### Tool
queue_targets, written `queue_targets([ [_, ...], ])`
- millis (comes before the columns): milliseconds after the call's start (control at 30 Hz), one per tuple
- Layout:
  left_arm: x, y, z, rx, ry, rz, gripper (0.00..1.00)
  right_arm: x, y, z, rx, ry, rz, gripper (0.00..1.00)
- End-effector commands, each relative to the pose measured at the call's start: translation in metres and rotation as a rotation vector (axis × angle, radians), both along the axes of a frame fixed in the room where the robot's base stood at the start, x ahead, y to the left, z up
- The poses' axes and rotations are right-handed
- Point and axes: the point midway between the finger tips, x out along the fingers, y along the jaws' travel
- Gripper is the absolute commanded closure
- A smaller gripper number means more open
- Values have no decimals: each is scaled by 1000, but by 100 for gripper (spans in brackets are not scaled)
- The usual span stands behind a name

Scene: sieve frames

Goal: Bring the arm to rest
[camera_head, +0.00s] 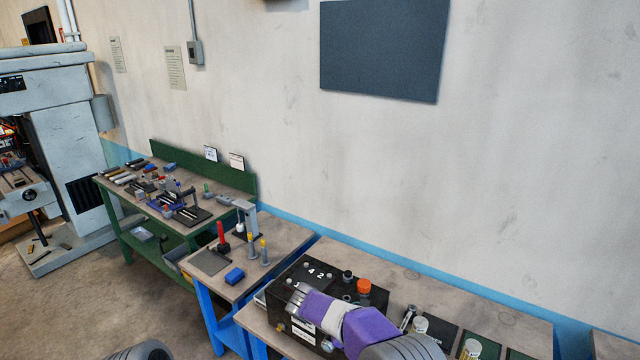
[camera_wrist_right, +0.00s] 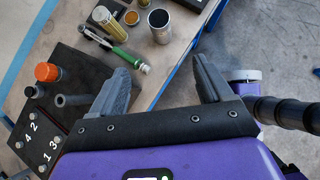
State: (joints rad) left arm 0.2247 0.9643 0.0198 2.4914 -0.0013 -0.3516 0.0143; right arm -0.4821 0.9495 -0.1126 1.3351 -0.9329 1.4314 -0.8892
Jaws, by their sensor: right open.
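My right arm (camera_head: 370,332), purple and white, comes in from the bottom of the head view and reaches across in front of the black box. In the right wrist view my right gripper (camera_wrist_right: 160,80) has its two grey fingers wide apart, with nothing between them. It is above the bench edge; the floor shows beyond. The fingertips cannot be made out clearly in the head view. My left gripper is not in view.
The black numbered box (camera_head: 318,272) with an orange cap (camera_head: 364,286) stands on the near bench (camera_head: 500,318). A green workbench (camera_head: 122,195) stands farther left.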

Motion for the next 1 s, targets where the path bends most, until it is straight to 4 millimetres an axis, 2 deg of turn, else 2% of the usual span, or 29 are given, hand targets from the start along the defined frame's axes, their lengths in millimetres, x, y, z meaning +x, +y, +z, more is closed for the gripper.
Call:
queue_targets([
  [33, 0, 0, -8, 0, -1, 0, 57, -4, -2, -22, 30, 10, -12, 21],
  [267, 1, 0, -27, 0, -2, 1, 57, -25, -4, -100, 192, 33, -94, 21],
  [367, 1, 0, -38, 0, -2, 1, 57, -41, -4, -143, 286, 43, -159, 21],
  [467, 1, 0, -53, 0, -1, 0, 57, -66, -2, -196, 408, 52, -269, 21],
  [600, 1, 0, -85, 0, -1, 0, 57, -120, 9, -285, 624, 51, -554, 21],
  [700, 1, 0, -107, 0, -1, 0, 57, -158, 19, -333, 756, 23, -816, 21],
  [833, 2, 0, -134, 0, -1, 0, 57, -201, 27, -381, 866, -48, -1188, 21],
  [1000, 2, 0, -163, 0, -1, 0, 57, -243, 24, -418, 901, -186, -1633, 21],
])
